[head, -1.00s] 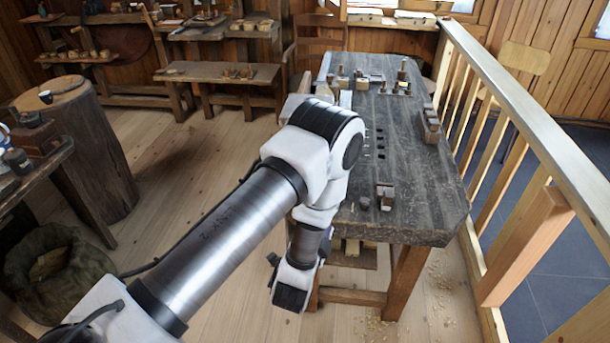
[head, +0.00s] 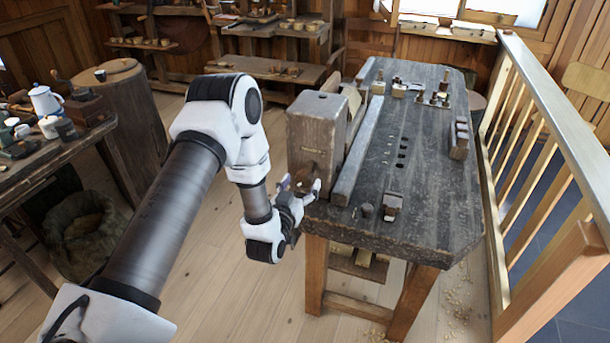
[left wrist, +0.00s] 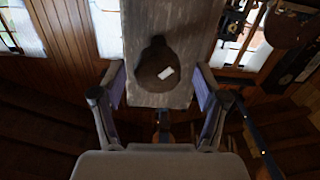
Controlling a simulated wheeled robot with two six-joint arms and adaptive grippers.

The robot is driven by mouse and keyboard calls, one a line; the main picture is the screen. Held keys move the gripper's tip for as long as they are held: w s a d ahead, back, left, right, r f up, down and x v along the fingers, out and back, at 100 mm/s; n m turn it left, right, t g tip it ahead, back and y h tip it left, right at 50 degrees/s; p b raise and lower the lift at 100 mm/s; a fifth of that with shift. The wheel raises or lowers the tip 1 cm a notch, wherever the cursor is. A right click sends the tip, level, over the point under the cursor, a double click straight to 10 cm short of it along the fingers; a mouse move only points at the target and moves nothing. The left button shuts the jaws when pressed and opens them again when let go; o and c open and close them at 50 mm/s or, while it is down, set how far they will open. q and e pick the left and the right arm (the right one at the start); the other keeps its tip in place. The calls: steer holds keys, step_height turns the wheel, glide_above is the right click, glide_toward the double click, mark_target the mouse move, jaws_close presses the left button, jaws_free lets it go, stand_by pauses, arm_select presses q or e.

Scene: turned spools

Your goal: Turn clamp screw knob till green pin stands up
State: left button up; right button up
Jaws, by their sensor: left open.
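The dark brown knob (head: 307,176) sits on the near face of a grey wooden clamp block (head: 318,122) at the bench's left corner. In the left wrist view the knob (left wrist: 156,65) is round with a small neck and carries a slightly tilted white mark (left wrist: 166,73). My left gripper (head: 303,187) is at the knob, partly covering it. In the left wrist view its open fingers (left wrist: 158,82) stand to the left and right of the knob, with visible gaps. I cannot make out a green pin. My right gripper is not in view.
The grey workbench (head: 425,185) stretches back to the right, with small wooden blocks (head: 392,207) and tools on it. A wooden railing (head: 550,120) runs along its right side. A side table (head: 60,150) with a white pot (head: 45,101) stands left. Floor between is clear.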

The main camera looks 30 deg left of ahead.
mark_target(302, 183)
arm_select(q)
steer(key=x, duration=0.3)
steer(key=shift+w+d, duration=0.1)
steer(key=shift+d, duration=0.2)
steer(key=shift+w+a, duration=0.2)
steer(key=shift+s+a, duration=0.1)
steer(key=shift+a, duration=0.05)
steer(key=c, duration=1.2)
steer(key=shift+o, duration=0.2)
steer(key=shift+m, duration=0.5)
